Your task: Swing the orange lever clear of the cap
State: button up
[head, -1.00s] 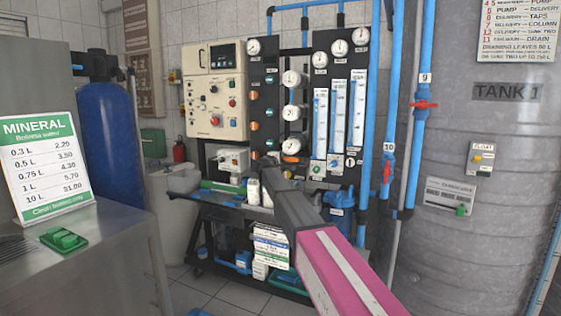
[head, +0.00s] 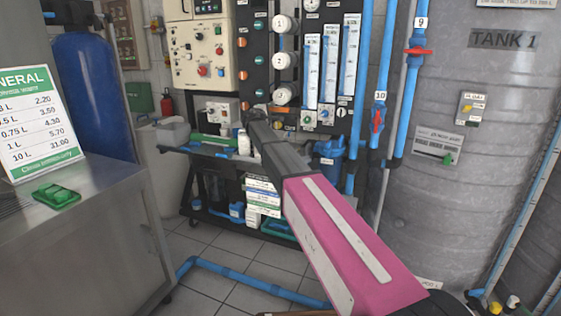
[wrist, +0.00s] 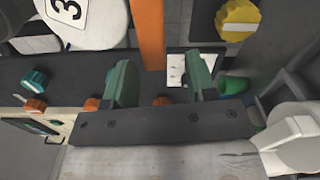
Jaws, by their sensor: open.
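In the wrist view the orange lever (wrist: 148,35) is a flat upright bar coming down from the top edge. My gripper (wrist: 161,64) has two green fingers set apart, one on each side of the lever's lower end. No contact shows, and I cannot tell how deep the lever sits between them. A white round cap marked 3 (wrist: 66,12) is at the upper left, left of the lever. In the head view the cap marked 3 (head: 282,96) is the lowest of three on the panel.
A teal knob (wrist: 35,79), orange knobs and a yellow knob (wrist: 238,22) surround the fingers. A white rounded part (wrist: 295,140) is at lower right. In the head view, blue pipes (head: 364,90) and a grey tank (head: 460,110) stand right of the panel.

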jog(key=shift+d+v, duration=0.35)
jog(key=shift+v, duration=3.8)
jog(key=x, duration=1)
jog(key=shift+w+d+r, duration=0.15)
jog(key=shift+w, duration=0.25)
jog(key=shift+s+f+n, duration=0.15)
jog(key=shift+f+n, duration=0.05)
jog(key=shift+n, duration=0.2)
jog(key=d+v, duration=0.1)
jog(key=v, duration=1)
jog(key=s+d+f+m+g, duration=0.2)
jog(key=s+f, duration=0.3)
jog(key=f, duration=0.5)
jog(key=s+d+f+m+g, duration=0.2)
jog(key=s+d+f+g, duration=0.2)
jog(key=f, duration=0.5)
jog(key=shift+s+d+f+y, duration=0.35)
jog(key=shift+s+d, duration=0.4)
jog(key=shift+s, duration=0.25)
